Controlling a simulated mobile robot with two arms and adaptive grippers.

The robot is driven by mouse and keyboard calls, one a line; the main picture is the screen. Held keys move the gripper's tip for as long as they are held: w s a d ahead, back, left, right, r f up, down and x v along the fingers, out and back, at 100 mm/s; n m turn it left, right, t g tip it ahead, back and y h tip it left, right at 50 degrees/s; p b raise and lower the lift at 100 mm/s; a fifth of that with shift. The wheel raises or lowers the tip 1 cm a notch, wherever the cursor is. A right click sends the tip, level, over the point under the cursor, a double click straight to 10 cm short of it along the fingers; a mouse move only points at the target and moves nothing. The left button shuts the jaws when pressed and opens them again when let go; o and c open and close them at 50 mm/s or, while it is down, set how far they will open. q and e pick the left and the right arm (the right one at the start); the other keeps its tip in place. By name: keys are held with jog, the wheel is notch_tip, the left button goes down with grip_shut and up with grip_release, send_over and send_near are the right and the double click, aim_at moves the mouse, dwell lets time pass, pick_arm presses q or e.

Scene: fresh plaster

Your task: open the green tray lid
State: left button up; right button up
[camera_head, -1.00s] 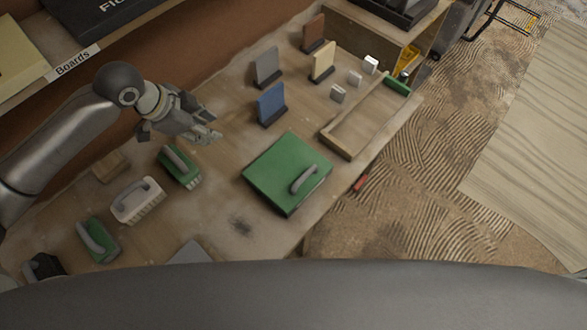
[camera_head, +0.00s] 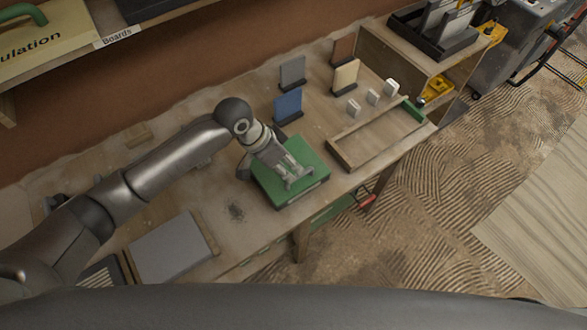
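The green tray lid (camera_head: 307,153) lies flat and closed on the workbench. My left gripper (camera_head: 297,183) is over the lid, pointing down toward its near right part. The lid's grey handle does not show clearly; the gripper covers that part. I cannot tell whether the fingers are around the handle or only above it, nor how far apart they are. My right gripper is not in view.
Blue (camera_head: 287,105), grey (camera_head: 292,72) and cream (camera_head: 345,76) upright blocks stand behind the lid. A shallow wooden frame (camera_head: 343,159) lies to the right, with small white blocks beside it. A grey board (camera_head: 172,249) lies at the near left.

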aim_at(297, 175)
pick_arm(q)
jog(key=x, duration=0.3)
jog(key=shift+d+f, duration=0.1)
jog(key=shift+d, duration=0.15)
jog(key=shift+f, duration=0.35)
jog(key=shift+d, duration=0.1)
jog(key=shift+c, duration=1.2)
jog(key=c, duration=0.5)
grip_shut()
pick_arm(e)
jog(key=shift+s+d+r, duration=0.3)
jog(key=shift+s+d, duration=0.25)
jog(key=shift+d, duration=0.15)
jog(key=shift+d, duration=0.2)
